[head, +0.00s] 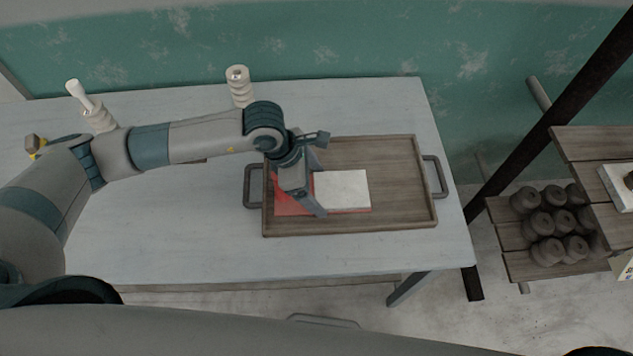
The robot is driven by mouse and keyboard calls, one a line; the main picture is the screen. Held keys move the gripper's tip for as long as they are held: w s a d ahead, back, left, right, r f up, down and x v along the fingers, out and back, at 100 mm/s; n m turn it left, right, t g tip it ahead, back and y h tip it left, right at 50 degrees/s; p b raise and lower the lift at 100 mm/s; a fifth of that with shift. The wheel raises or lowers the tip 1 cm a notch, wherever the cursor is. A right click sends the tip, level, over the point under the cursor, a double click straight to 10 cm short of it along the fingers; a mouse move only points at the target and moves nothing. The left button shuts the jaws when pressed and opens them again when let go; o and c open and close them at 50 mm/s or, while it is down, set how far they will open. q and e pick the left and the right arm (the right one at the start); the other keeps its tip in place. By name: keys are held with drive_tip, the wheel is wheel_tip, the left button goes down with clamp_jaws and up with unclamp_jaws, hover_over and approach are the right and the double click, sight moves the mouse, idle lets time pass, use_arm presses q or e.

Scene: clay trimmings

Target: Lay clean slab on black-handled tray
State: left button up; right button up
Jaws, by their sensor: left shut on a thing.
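The pale, plain slab (345,190) is over the middle of the wooden tray (400,218). The tray lies on the table and has a dark handle at its left end (252,186) and another at its right end (437,177). My left gripper (319,196) is shut on the slab's left edge. I cannot tell whether the slab touches the tray or is held just above it. A flat red patch (289,208) shows on the tray at the slab's left and along its front edge. My right gripper is not in view.
The pale table (180,240) is clear in front of the tray. A stacked white ceramic piece (240,88) stands at its back edge, another (98,115) at the left. Right of the table, a wooden shelf (515,266) holds several dark rounded pots (548,224).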

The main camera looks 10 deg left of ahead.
use_arm(q)
drive_tip(key=shift+f, duration=0.2)
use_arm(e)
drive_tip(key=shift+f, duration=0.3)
use_arm(q)
drive_tip(key=o, duration=1.2)
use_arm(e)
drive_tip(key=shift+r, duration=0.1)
use_arm(q)
drive_tip(key=shift+r, duration=0.2)
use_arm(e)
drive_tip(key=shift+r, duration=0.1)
use_arm(q)
drive_tip(key=shift+r, duration=0.1)
drive_tip(key=shift+a+r, duration=0.15)
drive_tip(key=shift+r, duration=0.05)
drive_tip(key=b+v, duration=0.2)
drive_tip(key=v, duration=0.3)
drive_tip(key=shift+a+r+b, duration=0.1)
drive_tip(key=shift+r+b, duration=0.1)
drive_tip(key=shift+b, duration=0.1)
drive_tip(key=shift+b+v, duration=0.75)
drive_tip(key=shift+v, duration=2.25)
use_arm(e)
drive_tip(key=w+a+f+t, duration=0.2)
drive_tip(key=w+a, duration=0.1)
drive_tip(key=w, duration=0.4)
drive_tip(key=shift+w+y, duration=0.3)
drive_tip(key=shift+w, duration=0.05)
